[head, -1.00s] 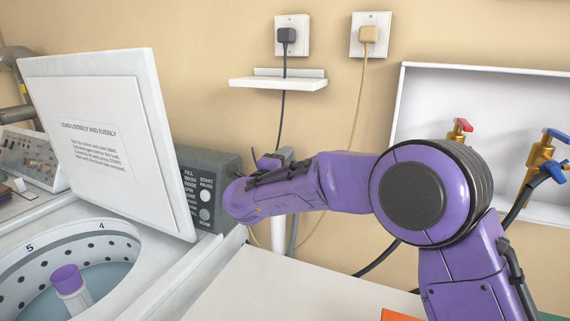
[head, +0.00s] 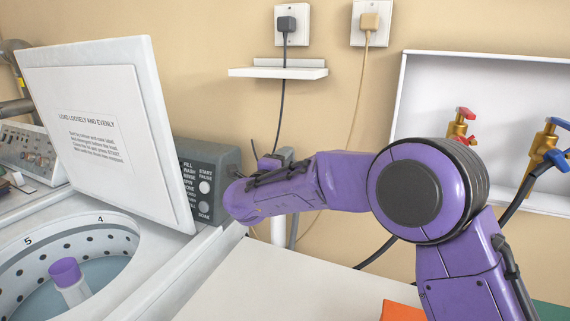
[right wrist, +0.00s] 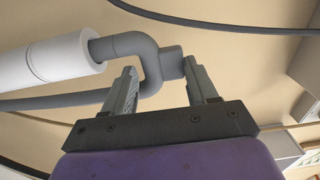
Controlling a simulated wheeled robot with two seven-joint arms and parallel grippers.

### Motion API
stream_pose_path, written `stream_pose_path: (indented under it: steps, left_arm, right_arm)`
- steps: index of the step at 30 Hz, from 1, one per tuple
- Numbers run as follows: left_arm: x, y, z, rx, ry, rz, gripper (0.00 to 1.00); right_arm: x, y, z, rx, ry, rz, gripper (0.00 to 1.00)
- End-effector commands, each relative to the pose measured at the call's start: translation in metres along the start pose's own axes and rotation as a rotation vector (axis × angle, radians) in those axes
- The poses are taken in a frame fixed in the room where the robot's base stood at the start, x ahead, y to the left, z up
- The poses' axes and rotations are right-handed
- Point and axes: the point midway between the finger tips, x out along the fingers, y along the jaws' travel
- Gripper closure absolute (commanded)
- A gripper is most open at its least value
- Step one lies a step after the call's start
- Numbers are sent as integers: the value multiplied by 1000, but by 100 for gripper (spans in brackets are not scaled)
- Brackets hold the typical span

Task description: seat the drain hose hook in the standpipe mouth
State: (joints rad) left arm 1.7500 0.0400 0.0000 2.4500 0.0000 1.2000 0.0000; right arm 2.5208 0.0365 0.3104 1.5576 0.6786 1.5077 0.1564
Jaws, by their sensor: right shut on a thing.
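The grey drain hose hook (right wrist: 139,45) shows in the right wrist view, its bend between the two fingers of my right gripper (right wrist: 160,80), which is shut on it. Its free end meets the open mouth of the white standpipe (right wrist: 48,66) and appears to be inside it; how deep I cannot tell. In the head view the standpipe (head: 278,229) stands behind the washer, below my purple right forearm, with the grey hose (head: 294,230) beside it. The forearm hides the mouth and most of the gripper there. My left gripper is out of view.
The washer's raised lid (head: 100,130) and grey control box (head: 205,165) stand just left of my right arm. A small white shelf (head: 278,73) is on the wall above. A recessed box with red and blue taps (head: 460,125) is at right.

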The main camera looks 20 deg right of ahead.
Motion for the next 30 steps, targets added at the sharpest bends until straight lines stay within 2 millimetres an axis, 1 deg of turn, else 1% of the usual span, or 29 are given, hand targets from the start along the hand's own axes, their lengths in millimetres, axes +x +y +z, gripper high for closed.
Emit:
stream_pose_path:
  steps: [11, 12, 13, 14, 23, 26, 30]
  left_arm:
    - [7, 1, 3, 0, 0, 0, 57]
    - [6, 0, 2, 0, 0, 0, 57]
    - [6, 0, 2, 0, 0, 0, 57]
    - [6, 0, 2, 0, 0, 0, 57]
    - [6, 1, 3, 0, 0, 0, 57]
    - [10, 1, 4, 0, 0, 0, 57]
    - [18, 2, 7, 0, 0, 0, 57]
  right_arm:
    - [0, 11, 0, -1, 0, 1, 74]
    - [0, 10, 0, -1, 0, 1, 29]
    - [0, 10, 0, -1, 0, 1, 19]
    - [0, 10, 0, -1, 0, 1, 12]
    - [-2, 10, 0, -1, -1, 0, 12]
    - [-14, 11, 1, -1, -2, -1, 12]
    - [-48, 11, 1, -1, -3, -2, 12]
